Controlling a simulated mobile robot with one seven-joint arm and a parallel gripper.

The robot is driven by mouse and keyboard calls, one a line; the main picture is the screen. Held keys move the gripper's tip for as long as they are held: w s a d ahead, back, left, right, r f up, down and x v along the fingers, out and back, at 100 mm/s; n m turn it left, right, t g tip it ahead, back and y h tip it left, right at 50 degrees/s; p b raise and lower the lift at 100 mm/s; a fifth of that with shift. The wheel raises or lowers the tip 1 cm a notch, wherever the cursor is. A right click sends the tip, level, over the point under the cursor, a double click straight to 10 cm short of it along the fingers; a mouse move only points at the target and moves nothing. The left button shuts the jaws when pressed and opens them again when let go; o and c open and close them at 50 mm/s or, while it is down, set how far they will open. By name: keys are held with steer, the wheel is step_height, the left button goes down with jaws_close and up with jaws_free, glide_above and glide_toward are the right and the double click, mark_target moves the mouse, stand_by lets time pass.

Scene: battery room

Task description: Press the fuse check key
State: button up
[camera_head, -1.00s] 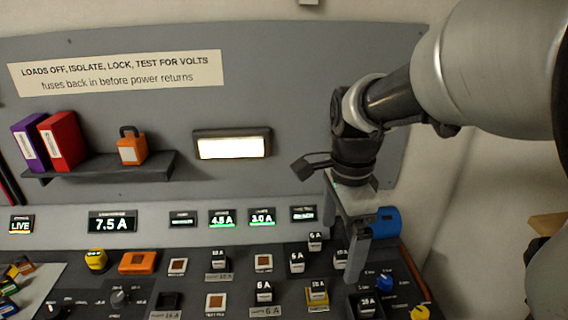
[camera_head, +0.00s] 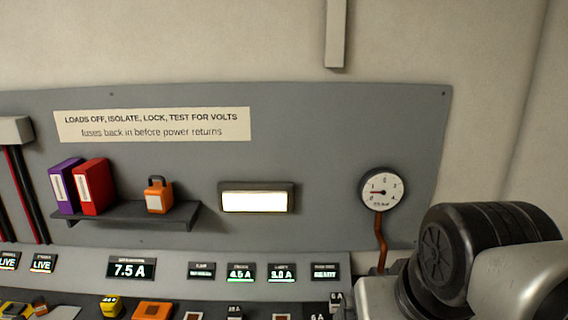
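The control desk (camera_head: 215,314) shows only as a strip along the bottom edge. I cannot pick out a fuse check key; most of the desk's keys lie below the frame. A yellow part (camera_head: 111,306) and an orange part (camera_head: 152,310) show at the desk's back edge, left of centre. A small display (camera_head: 325,271) at the right end of the display row seems to read READY; its label is too small to read. My arm fills the lower right corner, and my gripper is out of view.
The display row includes a 7.5 A readout (camera_head: 132,267). Above it, a shelf (camera_head: 128,214) holds purple and red binders (camera_head: 93,186) and an orange padlock (camera_head: 159,195). A lit panel (camera_head: 257,198) and a round gauge (camera_head: 383,191) are on the grey wall board.

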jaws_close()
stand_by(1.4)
